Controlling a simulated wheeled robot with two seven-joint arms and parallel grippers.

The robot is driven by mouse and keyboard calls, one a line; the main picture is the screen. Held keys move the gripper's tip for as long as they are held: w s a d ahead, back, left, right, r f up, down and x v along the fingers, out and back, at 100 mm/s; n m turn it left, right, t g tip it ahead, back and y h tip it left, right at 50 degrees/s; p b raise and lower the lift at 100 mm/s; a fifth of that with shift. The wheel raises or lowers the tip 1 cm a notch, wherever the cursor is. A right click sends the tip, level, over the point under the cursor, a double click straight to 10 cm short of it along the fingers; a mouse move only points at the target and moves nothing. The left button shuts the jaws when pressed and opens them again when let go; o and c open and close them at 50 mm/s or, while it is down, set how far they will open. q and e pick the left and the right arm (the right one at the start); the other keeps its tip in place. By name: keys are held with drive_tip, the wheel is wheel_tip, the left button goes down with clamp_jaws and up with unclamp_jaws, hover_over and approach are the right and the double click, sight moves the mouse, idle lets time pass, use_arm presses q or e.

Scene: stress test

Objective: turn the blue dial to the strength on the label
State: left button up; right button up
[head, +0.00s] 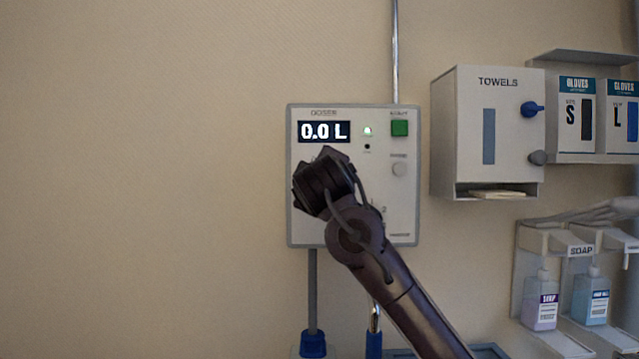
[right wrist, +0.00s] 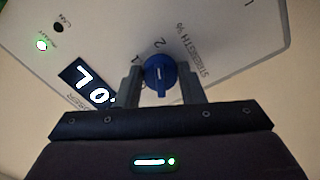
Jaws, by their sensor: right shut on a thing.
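The doser panel (head: 400,218) is a pale box on the wall with a display reading 0.0 L. The blue dial (right wrist: 160,75) shows in the right wrist view, beside the printed numbers 1 and 2 and the words STRENGTH %. My right gripper (right wrist: 160,86) is shut on the dial, one finger on each side. In the head view my right gripper (head: 316,184) and arm hide the dial. I cannot make out a label giving a strength. My left gripper is out of view.
A towel dispenser (head: 450,130), glove boxes (head: 577,115) and soap bottles (head: 541,305) are to the right. The wall left of the panel is bare.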

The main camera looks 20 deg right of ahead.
drive_tip(key=shift+f+m, duration=0.15)
drive_tip(key=shift+m, duration=0.15)
drive_tip(key=o, duration=1)
drive_tip(key=shift+c, duration=0.2)
drive_tip(key=b+v, duration=0.3)
drive_tip(key=v, duration=0.5)
drive_tip(key=shift+w, duration=0.1)
